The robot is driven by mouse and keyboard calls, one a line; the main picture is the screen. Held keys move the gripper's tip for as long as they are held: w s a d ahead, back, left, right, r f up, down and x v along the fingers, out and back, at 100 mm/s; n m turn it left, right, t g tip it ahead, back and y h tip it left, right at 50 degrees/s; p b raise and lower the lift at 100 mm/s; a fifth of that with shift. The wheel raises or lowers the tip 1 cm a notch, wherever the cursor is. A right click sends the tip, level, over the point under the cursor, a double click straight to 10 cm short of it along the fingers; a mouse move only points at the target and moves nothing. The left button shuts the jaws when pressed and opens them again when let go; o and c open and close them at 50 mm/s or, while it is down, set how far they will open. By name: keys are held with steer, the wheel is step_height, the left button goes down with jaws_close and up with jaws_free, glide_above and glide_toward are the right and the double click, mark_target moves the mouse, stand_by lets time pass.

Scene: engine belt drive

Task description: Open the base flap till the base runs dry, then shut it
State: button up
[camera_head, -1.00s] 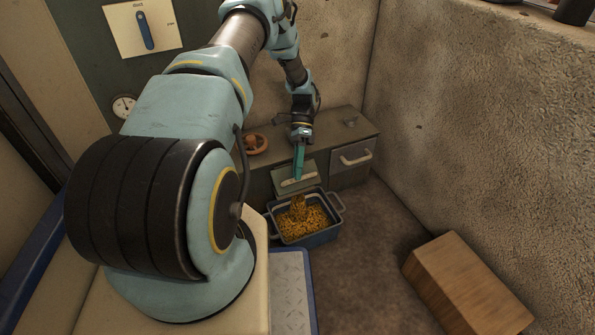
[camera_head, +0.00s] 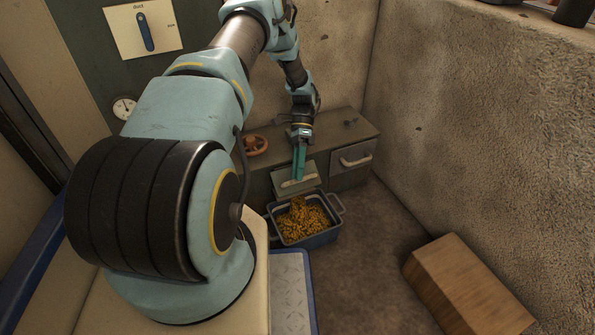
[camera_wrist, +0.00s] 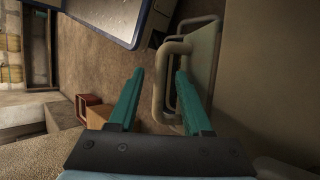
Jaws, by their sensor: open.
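The base flap (camera_head: 288,172) is a pale green panel low on the front of the grey base (camera_head: 330,135). It appears tilted outward, with a light bar handle on it. My gripper (camera_head: 299,176) points down at the flap, its two teal fingers apart. In the wrist view, a pale looped handle (camera_wrist: 160,95) shows between the open fingers (camera_wrist: 155,75), and I see no clear grip on it. A blue-grey bin (camera_head: 312,241) stands below the flap, holding golden grain (camera_head: 302,218). Grain is heaped toward the flap; whether it still runs is unclear.
An orange handwheel (camera_head: 256,145) is left of my gripper. A drawer with a pale handle (camera_head: 352,160) is to the right. A wooden block (camera_head: 465,285) lies on the floor near the rough wall. A blue-edged plate (camera_head: 291,290) lies in front; floor right of the bin is clear.

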steer(key=p+v, duration=0.1)
steer(key=v, duration=0.9)
steer(key=shift+w+r+p, duration=0.2)
steer(key=shift+r+p, duration=0.05)
steer(key=shift+p, duration=0.15)
